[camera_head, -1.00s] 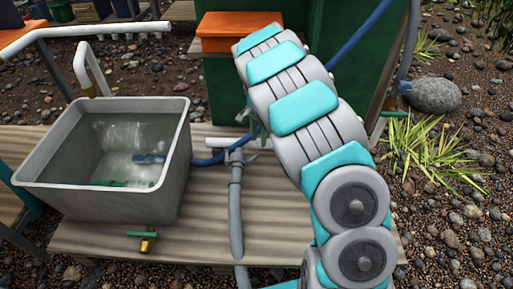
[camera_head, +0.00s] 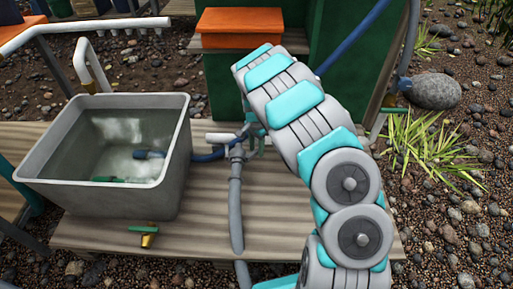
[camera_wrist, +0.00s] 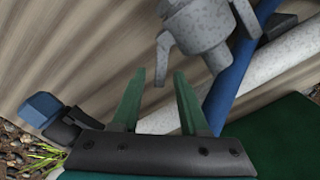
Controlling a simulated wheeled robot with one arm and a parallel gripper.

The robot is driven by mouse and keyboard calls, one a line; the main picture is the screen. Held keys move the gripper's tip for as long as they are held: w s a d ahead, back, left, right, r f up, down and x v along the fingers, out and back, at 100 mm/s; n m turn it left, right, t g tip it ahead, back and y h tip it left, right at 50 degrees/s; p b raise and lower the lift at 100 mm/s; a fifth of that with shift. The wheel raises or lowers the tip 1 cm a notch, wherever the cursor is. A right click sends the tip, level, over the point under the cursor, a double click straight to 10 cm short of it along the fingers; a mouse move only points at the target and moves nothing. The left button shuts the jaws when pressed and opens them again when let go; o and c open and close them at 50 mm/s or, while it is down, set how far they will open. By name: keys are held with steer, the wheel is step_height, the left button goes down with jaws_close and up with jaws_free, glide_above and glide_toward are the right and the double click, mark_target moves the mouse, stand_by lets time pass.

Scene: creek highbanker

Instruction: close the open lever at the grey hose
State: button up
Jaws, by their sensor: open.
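The grey hose (camera_head: 236,205) runs down over the wooden deck from a grey valve fitting (camera_head: 236,153). In the wrist view the speckled grey valve body (camera_wrist: 203,35) is at the top, with a grey lever-like prong (camera_wrist: 163,58) sticking down from it. My gripper (camera_head: 255,143) is just right of the fitting in the head view. In the wrist view my gripper (camera_wrist: 159,74) has its two green fingers apart. The prong's lower end appears between the fingertips; I cannot tell whether it touches either, or how deep it sits.
A blue hose (camera_wrist: 228,92) and a white pipe (camera_wrist: 275,62) pass right of the fingers. A grey water tub (camera_head: 182,150) stands left on the deck. A green-and-brass valve (camera_head: 147,235) lies in front of it. An orange box (camera_head: 240,22) stands behind.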

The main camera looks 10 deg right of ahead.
steer(key=shift+c, duration=0.4)
jaws_close()
steer(key=shift+a, duration=0.1)
steer(key=shift+w+a+n+b, duration=0.1)
steer(key=shift+w+a+n, duration=0.25)
steer(key=shift+n, duration=0.9)
steer(key=shift+w+a+n+b, duration=0.1)
steer(key=shift+w+a+n, duration=0.2)
steer(key=shift+n, duration=0.9)
steer(key=shift+w+a+n+b, duration=0.1)
steer(key=shift+w+a+n, duration=0.25)
steer(key=shift+n, duration=0.9)
